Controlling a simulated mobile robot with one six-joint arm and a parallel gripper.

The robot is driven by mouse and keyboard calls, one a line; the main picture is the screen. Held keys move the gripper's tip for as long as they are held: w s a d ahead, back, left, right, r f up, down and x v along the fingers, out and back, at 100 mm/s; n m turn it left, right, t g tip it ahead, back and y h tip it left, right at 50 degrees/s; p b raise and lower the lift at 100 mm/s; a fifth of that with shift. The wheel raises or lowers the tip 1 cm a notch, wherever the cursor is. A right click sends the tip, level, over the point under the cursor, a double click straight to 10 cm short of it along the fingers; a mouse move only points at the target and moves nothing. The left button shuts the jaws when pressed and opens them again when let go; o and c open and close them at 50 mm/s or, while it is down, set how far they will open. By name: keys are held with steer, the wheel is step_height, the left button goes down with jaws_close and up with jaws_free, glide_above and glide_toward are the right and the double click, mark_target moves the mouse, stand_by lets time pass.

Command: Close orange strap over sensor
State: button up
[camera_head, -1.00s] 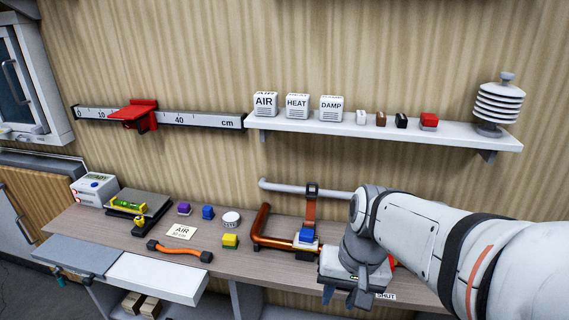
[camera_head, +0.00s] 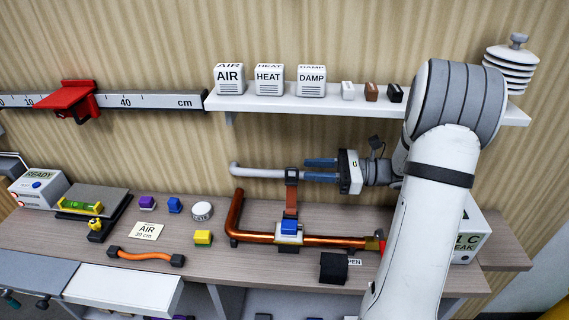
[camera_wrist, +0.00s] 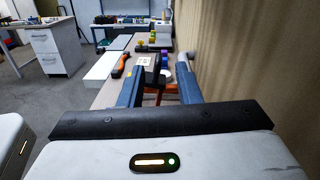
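The orange strap (camera_head: 291,200) stands upright behind the sensor, with a black buckle (camera_head: 291,175) at its top. The sensor (camera_head: 289,228), a blue block on a white base, sits on the copper pipe (camera_head: 325,241). The strap is not over the sensor's top. My gripper (camera_head: 306,170) points left, its two blue fingers spread, with the tips close to the buckle's right side. In the wrist view, the buckle (camera_wrist: 150,74) and some orange of the strap (camera_wrist: 158,89) show between the fingers. I cannot tell whether any finger touches them.
A grey-white pipe (camera_head: 255,172) runs behind the strap. A black block (camera_head: 333,267) stands in front of the copper pipe, beside an OPEN label. The shelf (camera_head: 270,105) is above; the wall is close behind.

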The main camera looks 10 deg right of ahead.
steer(key=p+x, duration=0.1)
steer(key=x, duration=0.6)
steer(key=shift+a, duration=0.2)
steer(key=shift+c, duration=0.2)
jaws_close()
